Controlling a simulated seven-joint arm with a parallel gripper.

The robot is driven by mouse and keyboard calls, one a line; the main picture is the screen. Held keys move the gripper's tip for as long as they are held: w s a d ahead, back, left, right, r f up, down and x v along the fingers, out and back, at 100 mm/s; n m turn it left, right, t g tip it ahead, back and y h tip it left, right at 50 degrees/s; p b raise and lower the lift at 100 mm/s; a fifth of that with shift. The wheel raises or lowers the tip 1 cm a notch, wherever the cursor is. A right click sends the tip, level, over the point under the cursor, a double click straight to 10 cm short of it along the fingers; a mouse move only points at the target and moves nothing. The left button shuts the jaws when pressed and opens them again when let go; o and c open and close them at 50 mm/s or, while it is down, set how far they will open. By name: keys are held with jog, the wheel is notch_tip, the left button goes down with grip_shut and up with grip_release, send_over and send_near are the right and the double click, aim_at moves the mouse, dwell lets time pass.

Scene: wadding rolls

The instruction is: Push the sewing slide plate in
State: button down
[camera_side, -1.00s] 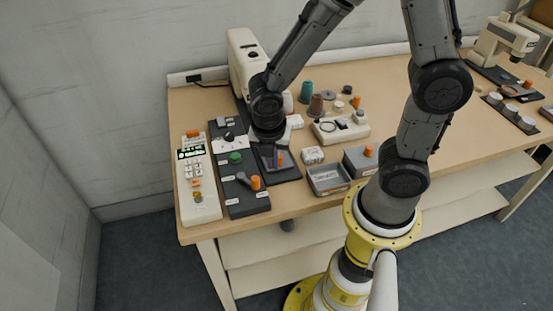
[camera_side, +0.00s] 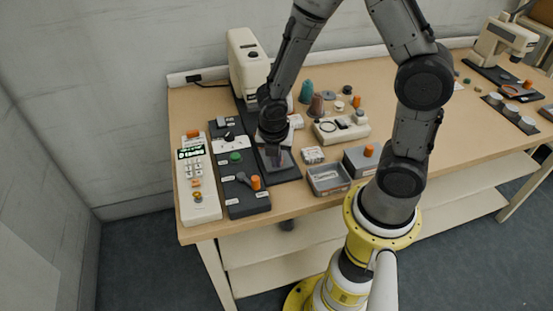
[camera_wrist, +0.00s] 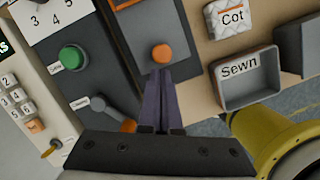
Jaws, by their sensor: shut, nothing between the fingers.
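The slide plate (camera_wrist: 145,42) is a grey plate with an orange knob (camera_wrist: 162,54), set in a dark base (camera_wrist: 125,22) in the wrist view. In the side view the grey plate (camera_side: 284,163) lies on the dark base (camera_side: 290,175), left of the sewn tray. My gripper (camera_wrist: 160,73) is shut and empty. Its fingertips point at the knob from the near side, at its lower edge in the wrist view; I cannot tell whether they touch it. In the side view my gripper (camera_side: 275,160) is low over the plate and hides the knob.
Left of the plate is a dark panel with a green button (camera_wrist: 72,58) and an orange-tipped lever (camera_wrist: 108,112). A keypad box (camera_side: 199,200) stands beyond it. The "Sewn" tray (camera_wrist: 221,96) and the "Cot" pack (camera_wrist: 212,22) lie close on the right. The sewing machine (camera_side: 244,60) stands behind.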

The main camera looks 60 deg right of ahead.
jog(key=shift+w, duration=0.1)
jog(key=w+d, duration=1)
jog(key=shift+w+d, duration=0.15)
jog(key=shift+d, duration=0.15)
